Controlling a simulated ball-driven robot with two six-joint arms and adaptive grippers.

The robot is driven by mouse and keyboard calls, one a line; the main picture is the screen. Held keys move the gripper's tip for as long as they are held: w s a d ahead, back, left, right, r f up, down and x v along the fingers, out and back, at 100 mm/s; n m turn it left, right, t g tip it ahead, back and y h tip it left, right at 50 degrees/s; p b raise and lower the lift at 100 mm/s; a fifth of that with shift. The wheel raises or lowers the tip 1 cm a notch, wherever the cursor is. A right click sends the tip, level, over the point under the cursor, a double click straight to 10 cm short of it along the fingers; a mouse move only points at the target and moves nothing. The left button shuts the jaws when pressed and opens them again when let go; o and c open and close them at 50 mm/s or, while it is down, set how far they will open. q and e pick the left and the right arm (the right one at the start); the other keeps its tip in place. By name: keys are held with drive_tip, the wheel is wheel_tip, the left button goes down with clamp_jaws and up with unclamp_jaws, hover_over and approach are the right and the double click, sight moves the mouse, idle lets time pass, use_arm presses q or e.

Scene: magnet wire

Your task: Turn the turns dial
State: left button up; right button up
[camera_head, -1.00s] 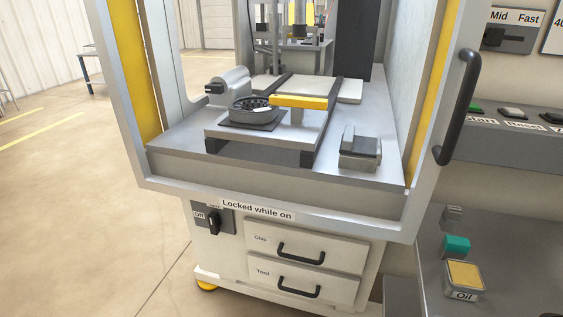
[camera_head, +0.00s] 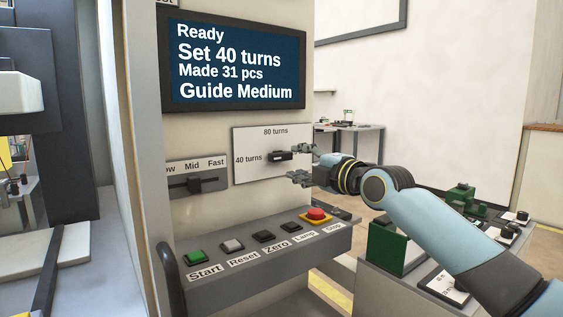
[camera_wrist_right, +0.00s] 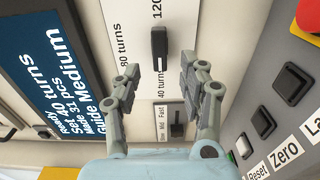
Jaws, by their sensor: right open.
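The turns dial (camera_head: 279,156) is a black bar knob on a white plate (camera_head: 246,143) marked 40 turns at left and 80 turns at the top. Its bar lies roughly sideways, toward 40 turns. In the right wrist view the dial (camera_wrist_right: 158,45) sits ahead of the fingertips, and a 120 mark shows too. My right gripper (camera_head: 295,163) is open, its fingers spread just right of the dial in the head view. In the right wrist view the gripper (camera_wrist_right: 160,70) looks empty, with the knob in line with the gap. My left gripper is out of view.
A screen (camera_head: 233,62) reads Set 40 turns. A speed slider (camera_head: 194,183) sits left of the dial. A shelf below carries Start (camera_head: 196,256), Reset, Zero and Lamp buttons and a red stop button (camera_head: 316,214). The cabinet frame stands at left.

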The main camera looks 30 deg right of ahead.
sight(283, 158)
drive_tip(key=w, duration=0.5)
drive_tip(key=shift+w+a, duration=0.25)
drive_tip(key=shift+a, duration=0.15)
clamp_jaws()
